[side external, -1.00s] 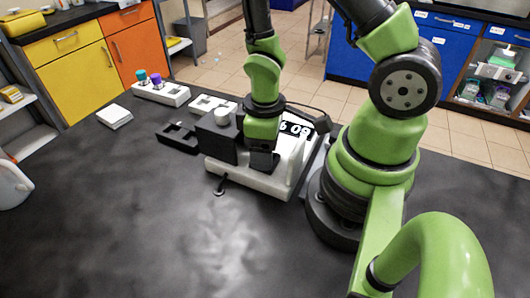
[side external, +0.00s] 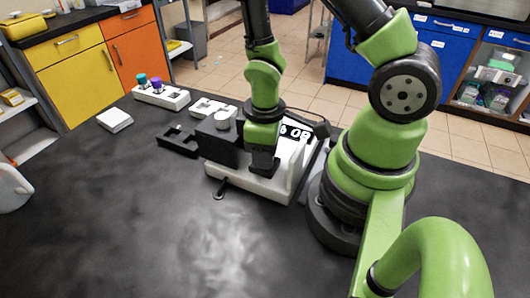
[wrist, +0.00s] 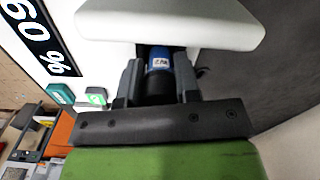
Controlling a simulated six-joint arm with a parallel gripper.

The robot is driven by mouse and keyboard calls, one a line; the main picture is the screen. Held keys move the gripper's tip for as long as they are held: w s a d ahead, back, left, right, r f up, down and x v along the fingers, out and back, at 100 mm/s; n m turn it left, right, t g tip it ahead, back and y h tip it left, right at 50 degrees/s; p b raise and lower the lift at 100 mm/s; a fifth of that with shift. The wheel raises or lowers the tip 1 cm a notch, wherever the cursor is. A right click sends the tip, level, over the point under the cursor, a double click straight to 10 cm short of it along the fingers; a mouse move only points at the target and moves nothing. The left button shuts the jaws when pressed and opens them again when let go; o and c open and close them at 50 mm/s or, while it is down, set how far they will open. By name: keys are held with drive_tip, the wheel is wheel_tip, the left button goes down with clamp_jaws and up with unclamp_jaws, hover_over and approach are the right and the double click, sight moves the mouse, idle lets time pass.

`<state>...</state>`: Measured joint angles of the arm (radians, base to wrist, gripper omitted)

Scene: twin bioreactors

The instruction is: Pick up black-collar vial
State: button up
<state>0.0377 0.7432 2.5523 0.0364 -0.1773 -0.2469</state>
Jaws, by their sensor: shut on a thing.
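The black-collar vial shows in the wrist view with a blue band and white label (wrist: 160,60) and a dark collar (wrist: 158,88). My gripper (wrist: 158,77) has one finger on each side of it and is shut on it at the dark part. The vial's far end is tucked under a white slab of the bioreactor station. In the side external view my gripper (side external: 262,163) points down at the front of the white station (side external: 240,180); the vial is hidden there behind the gripper and the dark block.
A dark block with a white round cap (side external: 222,121) stands left of my gripper. A black holder (side external: 178,140), a white holder (side external: 210,107) and a rack with teal and purple-capped vials (side external: 165,97) are further left. The front of the dark table (side external: 130,220) is clear.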

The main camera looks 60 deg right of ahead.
wheel_tip(320, 180, up, 9)
drive_tip(key=shift+w+r, duration=0.1)
drive_tip(key=shift+r, duration=0.05)
drive_tip(key=shift+w+r, duration=0.25)
drive_tip(key=w+r+m, duration=0.1)
drive_tip(key=w, duration=0.1)
drive_tip(key=w+r+m, duration=0.1)
drive_tip(key=w, duration=0.4)
drive_tip(key=shift+w+a+r+m, duration=0.35)
drive_tip(key=shift+r+m, duration=0.05)
drive_tip(key=s+f+n, duration=0.1)
drive_tip(key=s, duration=0.1)
drive_tip(key=s+n, duration=0.1)
drive_tip(key=s, duration=0.2)
drive_tip(key=s+f, duration=0.1)
drive_tip(key=s, duration=0.2)
drive_tip(key=shift+s+d+f+n, duration=0.25)
drive_tip(key=shift+d+f+n, duration=0.1)
drive_tip(key=shift+n, duration=0.05)
drive_tip(key=shift+f, duration=0.1)
drive_tip(key=shift+f, duration=4.75)
